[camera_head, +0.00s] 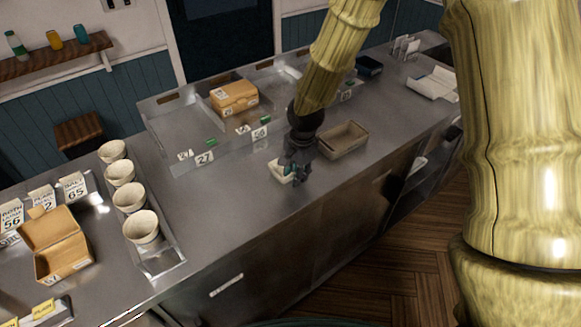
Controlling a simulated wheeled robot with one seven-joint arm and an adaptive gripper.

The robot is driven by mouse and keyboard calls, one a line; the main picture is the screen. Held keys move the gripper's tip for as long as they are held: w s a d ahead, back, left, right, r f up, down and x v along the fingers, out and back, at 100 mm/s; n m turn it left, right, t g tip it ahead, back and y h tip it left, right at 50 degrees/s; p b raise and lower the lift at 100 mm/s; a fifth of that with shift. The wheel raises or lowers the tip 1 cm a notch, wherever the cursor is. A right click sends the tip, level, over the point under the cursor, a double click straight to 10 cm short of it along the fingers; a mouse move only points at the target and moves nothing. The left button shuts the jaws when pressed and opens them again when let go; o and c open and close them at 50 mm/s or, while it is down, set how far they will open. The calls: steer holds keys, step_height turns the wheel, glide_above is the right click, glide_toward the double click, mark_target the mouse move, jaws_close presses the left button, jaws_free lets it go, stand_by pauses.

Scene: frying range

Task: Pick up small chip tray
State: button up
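A small, pale, shallow tray (279,172), which looks like the small chip tray, sits on the steel counter near the middle of the view. My gripper (292,177) is down at its right side, and its dark fingers cover part of the tray. I cannot tell whether the fingers touch the tray or are closed on it. A larger brown open tray (343,141) stands on the counter just to the right, apart from my gripper.
Paper cups (130,198) stand in a metal rack on the left, beside an open cardboard box (58,246). A closed box (234,97) sits in the back well, with number cards (204,159) in front. The counter (225,205) is clear left of my gripper.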

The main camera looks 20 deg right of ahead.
jaws_close()
steer(key=shift+r, duration=0.15)
